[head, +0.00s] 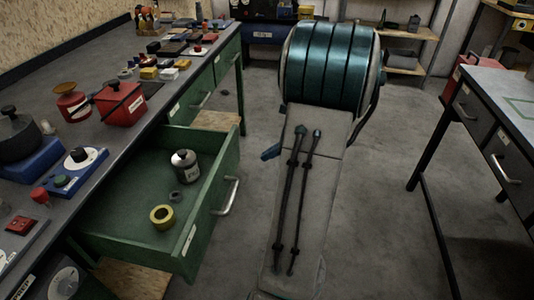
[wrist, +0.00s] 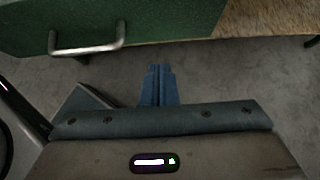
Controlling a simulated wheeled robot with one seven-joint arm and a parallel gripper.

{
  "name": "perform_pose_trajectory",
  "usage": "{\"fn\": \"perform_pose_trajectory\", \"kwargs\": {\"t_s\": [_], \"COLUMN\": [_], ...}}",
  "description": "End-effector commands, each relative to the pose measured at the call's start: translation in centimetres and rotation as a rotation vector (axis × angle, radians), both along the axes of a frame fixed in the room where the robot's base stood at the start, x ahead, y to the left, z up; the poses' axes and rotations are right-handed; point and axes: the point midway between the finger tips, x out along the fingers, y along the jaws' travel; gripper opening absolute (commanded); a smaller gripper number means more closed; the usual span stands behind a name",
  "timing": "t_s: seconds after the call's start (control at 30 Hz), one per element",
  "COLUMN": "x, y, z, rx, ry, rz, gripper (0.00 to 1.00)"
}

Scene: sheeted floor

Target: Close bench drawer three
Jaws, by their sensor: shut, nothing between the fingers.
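A green bench drawer (head: 135,205) stands pulled out from the left bench in the head view; its label is too small to read. Its metal handle (head: 228,196) is on the front panel. A bottle (head: 185,165), a yellow ring (head: 162,216) and a small grey piece lie inside it. In the wrist view a green drawer front (wrist: 170,22) with a metal handle (wrist: 88,48) crosses the top. My gripper's blue fingers (wrist: 159,68) are shut and empty, right of that handle and apart from it. In the head view my arm mostly hides my gripper (head: 267,154).
The bench top (head: 130,80) carries a red box (head: 120,104), a knob panel (head: 76,160) and several small items. Another closed green drawer (head: 195,100) is farther back. A second bench (head: 500,110) stands right.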

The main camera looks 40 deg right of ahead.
Motion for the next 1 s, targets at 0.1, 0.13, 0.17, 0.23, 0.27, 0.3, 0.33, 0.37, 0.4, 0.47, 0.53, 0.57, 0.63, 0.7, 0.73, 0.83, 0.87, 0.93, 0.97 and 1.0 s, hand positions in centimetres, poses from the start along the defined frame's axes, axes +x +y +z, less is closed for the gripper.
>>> {"fn": "perform_pose_trajectory", "kwargs": {"t_s": [0.1, 0.13, 0.17, 0.23, 0.27, 0.3, 0.33, 0.37, 0.4, 0.47, 0.53, 0.57, 0.63, 0.7, 0.73, 0.83, 0.87, 0.93, 0.97, 1.0], "x": [1.6, 2.0, 2.3, 3.2, 3.5, 4.0, 4.4, 4.8, 5.3, 5.9, 6.4, 6.6, 6.9, 7.0, 7.0, 7.1, 7.1, 7.0, 7.0, 7.0], "y": [1.4, 1.7, 2.0, 2.6, 2.9, 3.2, 3.5, 3.9, 4.2, 4.7, 5.1, 5.2, 5.4, 5.5, 5.5, 5.5, 5.5, 5.5, 5.5, 5.5], "z": [-2.2, -2.6, -3.1, -4.1, -4.4, -5.0, -4.9, -4.7, -4.7, -4.6, -4.6, -4.6, -4.6, -4.6, -4.6, -4.6, -4.6, -4.6, -4.6, -4.6], "rx": [0.002, 0.004, 0.003, 0.001, 0.001, 0.0, -0.002, -0.002, -0.003, -0.003, -0.001, -0.002, -0.004, -0.004, -0.003, -0.003, -0.003, -0.003, -0.002, -0.002], "ry": [0.002, 0.002, 0.002, 0.001, 0.001, 0.002, 0.0, -0.001, -0.001, -0.001, -0.001, -0.001, 0.0, 0.0, 0.0, 0.0, 0.0, 0.0, -0.001, -0.001], "rz": [0.004, 0.004, 0.004, 0.004, 0.004, 0.004, 0.006, 0.006, 0.006, 0.004, 0.004, 0.003, 0.003, 0.003, 0.002, 0.002, 0.002, 0.002, 0.002, 0.002], "gripper": [0.0, 0.0, 0.0, 0.0, 0.0, 0.0, 0.0, 0.0, 0.0, 0.0, 0.0, 0.0, 0.0, 0.0, 0.0, 0.0, 0.0, 0.0, 0.0, 0.0]}}
